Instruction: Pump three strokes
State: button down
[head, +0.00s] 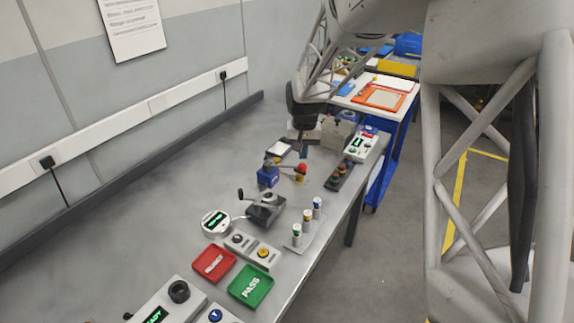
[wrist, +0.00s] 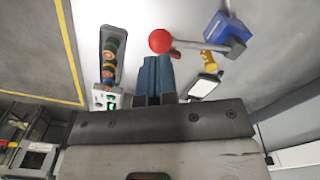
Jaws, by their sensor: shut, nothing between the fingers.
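The hand pump has a blue body (head: 268,176) and a lever ending in a red ball (head: 302,168). In the wrist view the blue body (wrist: 228,33) is at the upper right, and the lever runs left to the red ball (wrist: 160,41). A yellow brass-coloured part (wrist: 209,60) sits beside the lever. My gripper (wrist: 153,72) is shut and empty, its blue fingers pointing towards the red ball. In the head view my gripper (head: 303,151) is just above and behind the ball. I cannot tell whether the fingertips touch it.
A dark tray with coloured cylinders (head: 339,176) lies right of the pump. A device with a white screen (wrist: 203,87) is close to my fingers. A grey clamp-like device (head: 265,209), a vial stand (head: 306,236), and red (head: 213,263) and green (head: 250,287) trays are nearer. The bench's left side is clear.

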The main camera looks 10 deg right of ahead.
aim_at(302, 166)
jog(key=shift+f, duration=0.4)
jog(key=shift+f, duration=0.7)
jog(key=shift+f, duration=2.95)
jog(key=shift+r, duration=5.6)
